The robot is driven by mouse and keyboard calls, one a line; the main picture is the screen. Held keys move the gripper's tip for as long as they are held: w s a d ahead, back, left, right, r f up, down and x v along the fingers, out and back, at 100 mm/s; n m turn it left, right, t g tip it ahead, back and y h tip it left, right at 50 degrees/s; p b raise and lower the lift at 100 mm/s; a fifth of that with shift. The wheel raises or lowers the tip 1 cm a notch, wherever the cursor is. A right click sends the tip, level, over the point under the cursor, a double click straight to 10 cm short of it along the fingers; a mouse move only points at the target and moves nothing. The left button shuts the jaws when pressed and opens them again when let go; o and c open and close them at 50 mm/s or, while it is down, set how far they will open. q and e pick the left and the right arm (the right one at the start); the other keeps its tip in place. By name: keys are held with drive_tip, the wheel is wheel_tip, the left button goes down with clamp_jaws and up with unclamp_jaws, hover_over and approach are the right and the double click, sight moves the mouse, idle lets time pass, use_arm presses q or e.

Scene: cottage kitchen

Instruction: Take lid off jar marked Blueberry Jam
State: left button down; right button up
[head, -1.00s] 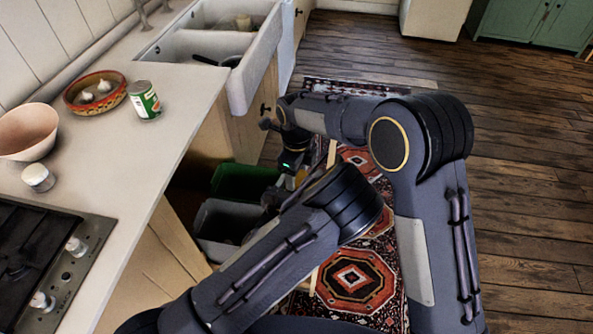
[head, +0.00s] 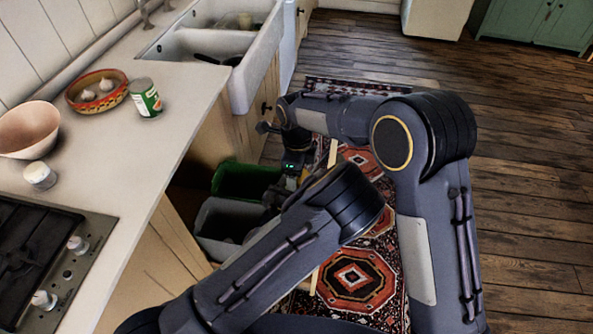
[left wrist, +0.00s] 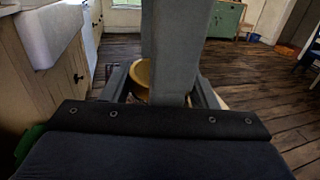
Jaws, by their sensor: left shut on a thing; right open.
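A tan-yellow round thing (left wrist: 140,74) sits between the fingers of my left gripper (left wrist: 160,84) in the left wrist view. It may be the jar or its lid; no label shows, and a broad upright grey part, probably of my right gripper, hides its right side. The left gripper is shut on it. In the head view my left forearm hides the left gripper. My right gripper (head: 290,180) points down close by, above the bins and rug; its fingertips are mostly hidden. It is open. I cannot tell whether it touches the held thing.
A green bin (head: 243,178) and a grey bin (head: 222,222) stand beside the cabinet at the left. The counter (head: 175,110) holds a painted garlic bowl (head: 97,92), a can (head: 146,98), a pink bowl (head: 28,130) and a small white-topped pot (head: 39,175). Wooden floor at right is clear.

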wheel_tip(320, 180, up, 4)
drive_tip(key=shift+r, duration=0.15)
drive_tip(key=r+m, duration=0.3)
drive_tip(key=shift+w+d, duration=0.1)
drive_tip(key=shift+d, duration=0.2)
drive_tip(key=shift+c, duration=0.3)
drive_tip(key=shift+f, duration=3.9)
drive_tip(key=shift+c, duration=0.4)
drive_tip(key=c, duration=0.9)
drive_tip(key=n, duration=0.3)
drive_tip(key=shift+n, duration=0.4)
drive_tip(key=shift+r, duration=0.1)
drive_tip(key=o, duration=1)
